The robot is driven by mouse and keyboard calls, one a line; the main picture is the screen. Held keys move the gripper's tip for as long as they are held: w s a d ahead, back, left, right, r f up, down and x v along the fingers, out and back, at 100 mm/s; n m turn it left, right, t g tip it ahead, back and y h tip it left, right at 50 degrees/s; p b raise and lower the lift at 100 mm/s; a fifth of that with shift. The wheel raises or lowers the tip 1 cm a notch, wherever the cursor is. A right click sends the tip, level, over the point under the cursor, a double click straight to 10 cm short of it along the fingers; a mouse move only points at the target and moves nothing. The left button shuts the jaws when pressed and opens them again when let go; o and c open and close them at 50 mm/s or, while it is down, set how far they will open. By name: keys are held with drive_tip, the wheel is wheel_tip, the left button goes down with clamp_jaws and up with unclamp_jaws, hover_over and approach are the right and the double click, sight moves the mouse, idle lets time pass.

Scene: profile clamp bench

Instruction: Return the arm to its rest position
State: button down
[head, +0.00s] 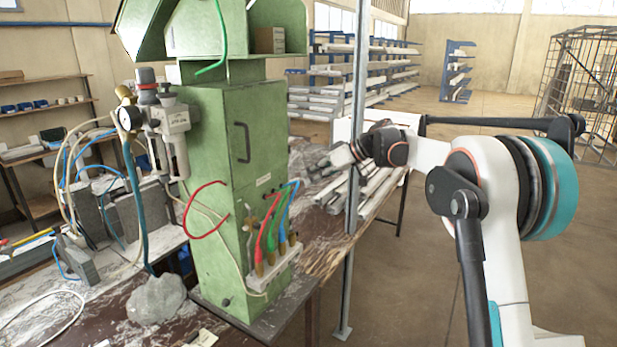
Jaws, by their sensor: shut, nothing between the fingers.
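My arm (497,190), white with black and teal joints, stands at the right and is bent, with its outer end pointing left. My gripper (345,157) is at that end, small in the head view, close to the grey metal post and right of the green machine. It is shut and holds nothing. The post and the wrist make its fingertips hard to see.
A green clamp machine (212,135) with hoses and a gauge stands on the bench at the left. A grey post (352,230) rises by the gripper. Metal profiles (377,190) lie behind it. Open floor (445,270) extends right, with a wire cage (590,85) farther back.

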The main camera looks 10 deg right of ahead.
drive_tip(key=s+d+f+m+h+b, duration=0.15)
drive_tip(key=s+b, duration=0.25)
drive_tip(key=s, duration=0.5)
drive_tip(key=s+f+m+t+h+b, duration=0.1)
drive_tip(key=s+f+m+h+b, duration=0.15)
drive_tip(key=s, duration=0.55)
drive_tip(key=s+d+f+m+h+b, duration=0.1)
drive_tip(key=s+f+b, duration=0.25)
drive_tip(key=s, duration=0.55)
drive_tip(key=s+d+f+m+h+b, duration=0.1)
drive_tip(key=s+f+b, duration=0.3)
drive_tip(key=s+f, duration=0.6)
drive_tip(key=s+d+f+m+t+h+b, duration=0.1)
drive_tip(key=s+d+f+h+b, duration=0.3)
drive_tip(key=s+f, duration=0.6)
drive_tip(key=s+m+b, duration=0.1)
drive_tip(key=s, duration=0.2)
drive_tip(key=shift+s+d+f+m+t+b, duration=0.15)
drive_tip(key=shift+d+f+m+t+b, duration=0.15)
drive_tip(key=shift+d, duration=0.05)
